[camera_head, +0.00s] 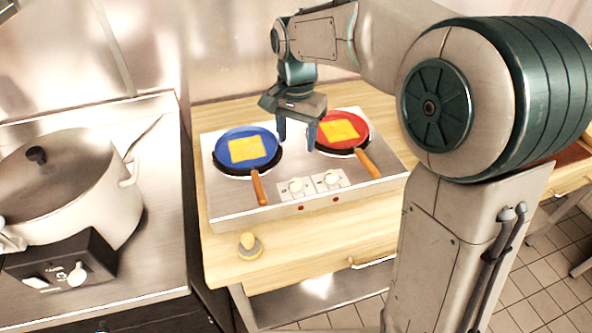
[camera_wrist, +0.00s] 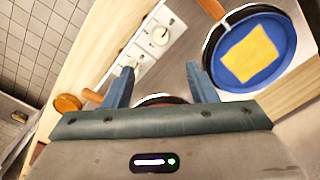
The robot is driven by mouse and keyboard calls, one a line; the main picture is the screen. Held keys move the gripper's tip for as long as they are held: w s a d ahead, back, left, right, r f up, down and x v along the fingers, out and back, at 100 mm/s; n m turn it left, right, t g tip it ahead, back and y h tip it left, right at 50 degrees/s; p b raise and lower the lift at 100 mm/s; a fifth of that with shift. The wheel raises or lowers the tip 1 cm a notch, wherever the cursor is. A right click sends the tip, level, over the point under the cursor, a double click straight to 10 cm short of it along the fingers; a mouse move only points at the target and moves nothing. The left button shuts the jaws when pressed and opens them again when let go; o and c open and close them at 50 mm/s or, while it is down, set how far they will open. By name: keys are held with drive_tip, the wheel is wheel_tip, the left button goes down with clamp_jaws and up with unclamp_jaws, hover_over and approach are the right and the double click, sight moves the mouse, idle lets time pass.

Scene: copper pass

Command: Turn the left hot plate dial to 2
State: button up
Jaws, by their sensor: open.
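The hot plate (camera_head: 235,205) is a steel slab with two white dials on its front part. The left dial (camera_head: 296,187) is below the blue pan's handle side; it also shows in the wrist view (camera_wrist: 161,35). The right dial (camera_head: 331,178) is beside it and is partly behind a finger in the wrist view. The dial markings are too small to read. My gripper (camera_head: 297,146) is open and empty, fingers pointing down, above the plate between the two pans and behind the dials. Its fingers (camera_wrist: 160,69) show apart in the wrist view, touching neither dial.
A blue pan (camera_head: 233,139) and a red pan (camera_head: 356,127), each with a yellow square, stand on the plate, wooden handles (camera_head: 259,188) pointing forward beside the dials. A yellow-topped knob-like object (camera_head: 249,246) stands on the wooden table front. A large pot (camera_head: 75,190) is at left.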

sight(296, 181)
wheel_tip(296, 181, down, 14)
drive_tip(key=shift+r+p, duration=0.1)
drive_tip(key=shift+p, duration=0.7)
drive_tip(key=c, duration=1)
